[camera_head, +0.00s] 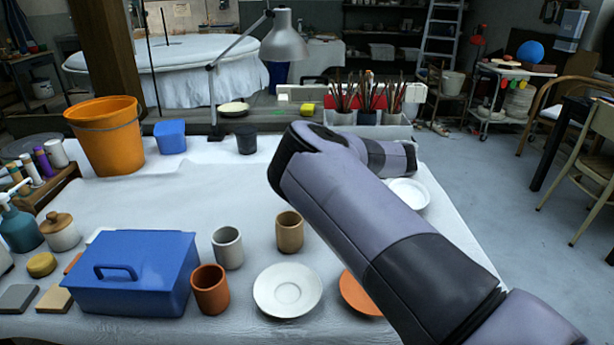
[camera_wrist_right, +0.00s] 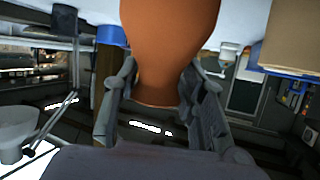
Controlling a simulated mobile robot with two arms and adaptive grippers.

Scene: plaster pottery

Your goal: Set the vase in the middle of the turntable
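In the right wrist view, a smooth orange-brown vase (camera_wrist_right: 165,45) comes down from the top edge and narrows between the fingers. My right gripper (camera_wrist_right: 160,88) has one finger on each side of this narrow part, and both appear to touch it. The top of the picture cuts off the rest of the vase. In the head view, my right arm crosses from the lower right over the table, and neither its fingers nor the vase can be made out. I cannot identify the turntable in either view. My left gripper is not in view.
On the white-covered table (camera_head: 150,210) stand a blue box (camera_head: 135,275), several cups, a white saucer (camera_head: 288,290), an orange saucer (camera_head: 357,294) partly behind my arm, and a white plate (camera_head: 409,193). An orange bucket (camera_head: 106,140) and a lamp (camera_head: 283,40) stand further back.

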